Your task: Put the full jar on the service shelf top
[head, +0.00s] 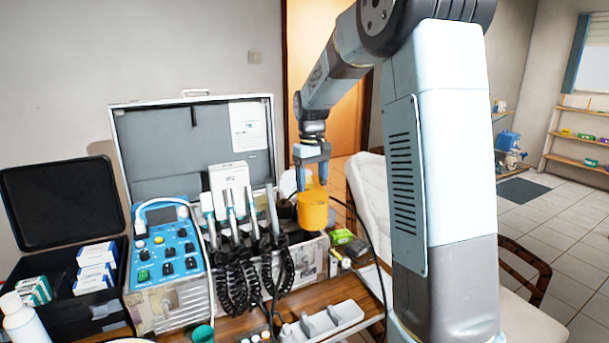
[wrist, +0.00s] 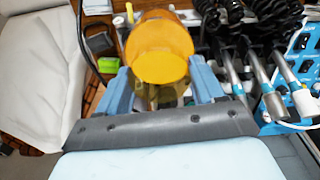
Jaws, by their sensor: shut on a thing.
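My gripper (head: 312,163) points down and is shut on an orange jar (head: 313,210). The jar hangs between the two blue fingers, in front of the open case and to the right of the dental handpieces. In the wrist view the jar (wrist: 158,50) lies between the fingertips of my gripper (wrist: 163,88), with its round yellow-orange face toward the camera. How full it is cannot be told. I cannot tell for sure which surface is the service shelf top; wooden shelves (head: 575,138) stand against the far right wall.
An open silver case (head: 150,150) with handpieces (head: 250,215) and coiled black cords stands on a wooden table (head: 230,325). A blue control unit (head: 165,250), a white tray (head: 325,322) and a green box (head: 342,237) are close by. A white chair (head: 373,195) stands behind. Open tiled floor is at right.

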